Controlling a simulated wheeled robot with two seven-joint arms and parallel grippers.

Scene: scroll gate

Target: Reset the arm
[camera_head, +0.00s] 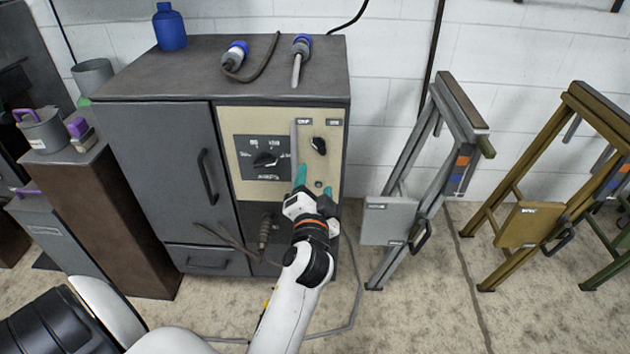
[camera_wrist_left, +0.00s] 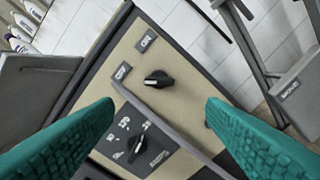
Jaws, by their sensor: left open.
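My left arm reaches from the bottom of the head view to the beige control panel (camera_head: 238,135) of a dark grey cabinet. My left gripper (camera_head: 315,180), with teal fingers, is open in front of the panel's lower right part. In the left wrist view, the fingers (camera_wrist_left: 160,130) are spread wide with nothing held between them. A small black knob (camera_wrist_left: 158,79) lies ahead between them, and a larger dial (camera_wrist_left: 137,148) sits on a dark plate nearer the bottom. My right gripper is in neither view.
A grey folding frame (camera_head: 390,222) and a yellow one (camera_head: 528,224) stand to the right. A cable lies on the floor. Open floor shows between the cabinet and the grey frame.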

